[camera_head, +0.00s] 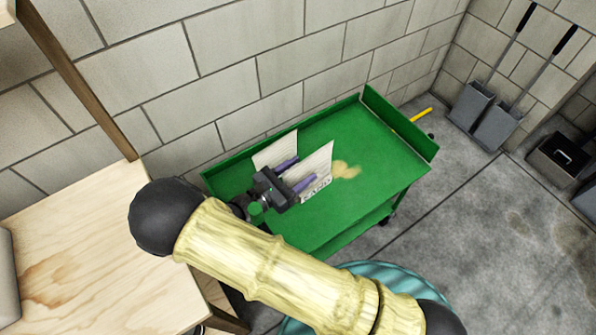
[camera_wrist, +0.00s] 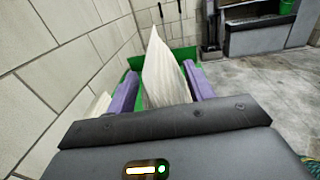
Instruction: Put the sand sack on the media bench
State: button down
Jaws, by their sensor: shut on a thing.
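A white, paper-like sack with some dark print (camera_head: 316,170) stands between the fingers of my gripper (camera_head: 294,173), over the green cart top. I take it to be the sand sack. In the wrist view, the sack (camera_wrist: 165,75) rises to a point between the two purple fingers, which are shut on it. I cannot tell whether its base touches the cart. A second white sheet or sack (camera_head: 275,150) is outside the far finger, on the wall side. A pale wooden bench top (camera_head: 90,260) is at the left; no label shows which surface is the media bench.
The green cart (camera_head: 385,150) has raised rims and stands along the block wall. A tan patch like spilled sand (camera_head: 346,170) lies on it. A teal round thing (camera_head: 370,272) is below my arm. Two long-handled dustpans (camera_head: 497,127) stand in the far corner.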

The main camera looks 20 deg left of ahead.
jog(key=shift+w+r, duration=0.1)
jog(key=shift+r, duration=0.1)
jog(key=w+d+r+n+t+y+p, duration=0.1)
jog(key=w+d+r+n+y+p, duration=0.15)
jog(key=w+d+r+p, duration=0.55)
jog(key=w+d+r+n+t+y+p, duration=0.25)
jog(key=w+d+r+p, duration=0.3)
jog(key=r+p, duration=0.5)
jog(key=d+r+n+y+p, duration=0.1)
jog(key=d+r+y+p, duration=0.1)
jog(key=d+p, duration=0.5)
jog(key=w+d+r+n+y+p, duration=0.1)
jog(key=d+r+y+p, duration=0.2)
jog(key=d+p, duration=0.4)
jog(key=shift+r+p, duration=0.3)
jog(key=shift+r, duration=0.25)
